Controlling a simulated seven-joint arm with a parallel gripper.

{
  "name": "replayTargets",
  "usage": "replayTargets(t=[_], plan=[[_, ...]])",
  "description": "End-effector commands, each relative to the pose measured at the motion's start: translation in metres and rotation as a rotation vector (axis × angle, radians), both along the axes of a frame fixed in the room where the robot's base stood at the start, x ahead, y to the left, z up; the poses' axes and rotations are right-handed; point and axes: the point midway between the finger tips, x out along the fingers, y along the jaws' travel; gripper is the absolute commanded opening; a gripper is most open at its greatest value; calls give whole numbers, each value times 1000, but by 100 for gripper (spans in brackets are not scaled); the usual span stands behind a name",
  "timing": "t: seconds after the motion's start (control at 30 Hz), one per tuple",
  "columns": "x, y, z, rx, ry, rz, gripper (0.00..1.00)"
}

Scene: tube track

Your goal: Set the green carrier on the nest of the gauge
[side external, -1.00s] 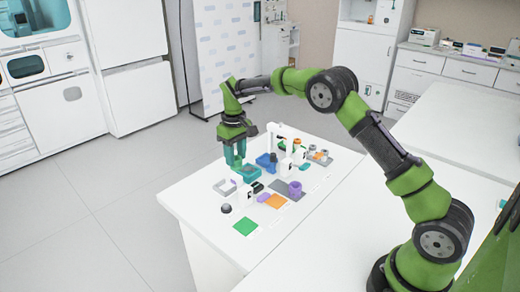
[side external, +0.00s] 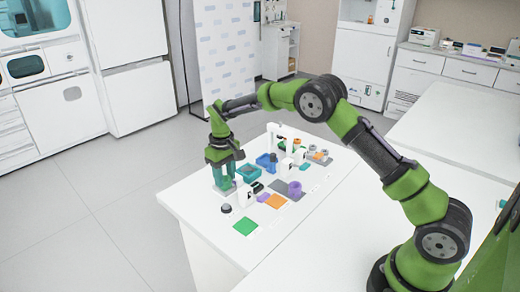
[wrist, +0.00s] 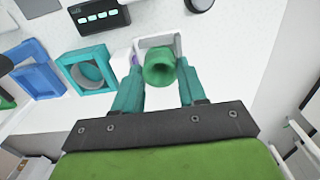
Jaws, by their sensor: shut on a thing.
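The green carrier (wrist: 158,70), a short round piece with a hollow top, sits between the two teal fingers of my gripper (wrist: 159,84) in the wrist view. My gripper is shut on it. In the side view my gripper (side external: 223,184) points down at the table's left edge, and the fingers hide the carrier there. A pale square frame (wrist: 176,41), which looks like the gauge's nest, lies just beyond and partly behind the carrier in the wrist view. I cannot tell whether the carrier touches it. A black panel with lit buttons (wrist: 99,16) is beside it.
A teal block with a round recess (side external: 249,172) and a blue tray (side external: 267,160) stand close to the right of my gripper. A dark round knob (side external: 226,208) and a green square (side external: 245,226) lie nearer the front. The table's left edge is close.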

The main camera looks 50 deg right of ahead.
Motion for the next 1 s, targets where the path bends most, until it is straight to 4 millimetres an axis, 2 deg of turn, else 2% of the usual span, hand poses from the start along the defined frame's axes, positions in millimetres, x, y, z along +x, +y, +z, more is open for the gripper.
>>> replayTargets(t=[1.0], plan=[[0,0,1,0,0,0,22]])
